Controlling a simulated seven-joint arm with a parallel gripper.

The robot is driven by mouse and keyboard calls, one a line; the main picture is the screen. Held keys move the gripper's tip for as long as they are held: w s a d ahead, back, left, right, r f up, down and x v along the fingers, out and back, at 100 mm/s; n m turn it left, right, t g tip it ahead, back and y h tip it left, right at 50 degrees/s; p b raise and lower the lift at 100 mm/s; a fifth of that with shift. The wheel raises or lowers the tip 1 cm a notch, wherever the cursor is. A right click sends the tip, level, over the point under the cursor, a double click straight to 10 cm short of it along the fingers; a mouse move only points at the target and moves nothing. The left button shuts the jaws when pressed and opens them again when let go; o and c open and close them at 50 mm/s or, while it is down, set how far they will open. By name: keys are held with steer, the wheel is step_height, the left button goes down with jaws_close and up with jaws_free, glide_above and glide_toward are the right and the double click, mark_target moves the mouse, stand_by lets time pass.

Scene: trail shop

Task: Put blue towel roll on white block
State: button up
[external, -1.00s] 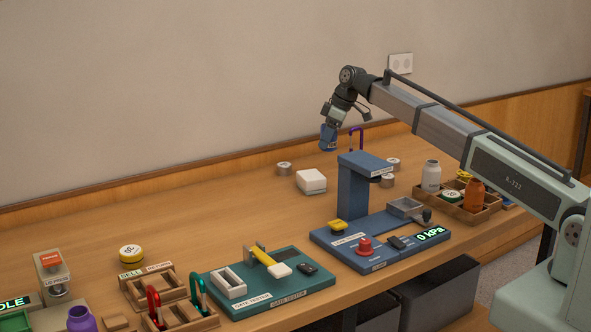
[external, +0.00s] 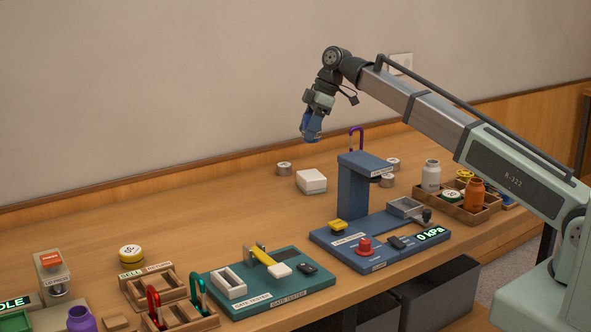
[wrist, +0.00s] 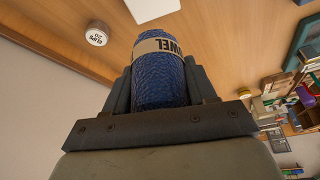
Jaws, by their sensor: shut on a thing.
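The blue towel roll (wrist: 160,82) has a tan band lettered "WEL" and sits between the fingers of my gripper (wrist: 168,100) in the wrist view. My gripper (external: 311,133) is shut on the roll and holds it in the air above the back of the bench in the external view. The white block (external: 311,181) lies on the bench below the roll, toward the viewer. In the wrist view part of the white block (wrist: 152,8) shows at the top edge, apart from the roll.
A small tin (external: 284,168) stands left of the block. A blue tester with a tall post (external: 353,195) stands at its right, with a purple carabiner (external: 356,138) behind. A teal gate tester (external: 268,283) is nearer the front.

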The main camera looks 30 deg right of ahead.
step_height(320, 180, down, 10)
steer(key=shift+r, duration=0.15)
stand_by(0.4)
steer(key=shift+f, duration=0.2)
steer(key=o, duration=1.1)
steer(key=shift+r, duration=0.15)
steer(key=v, duration=1.2)
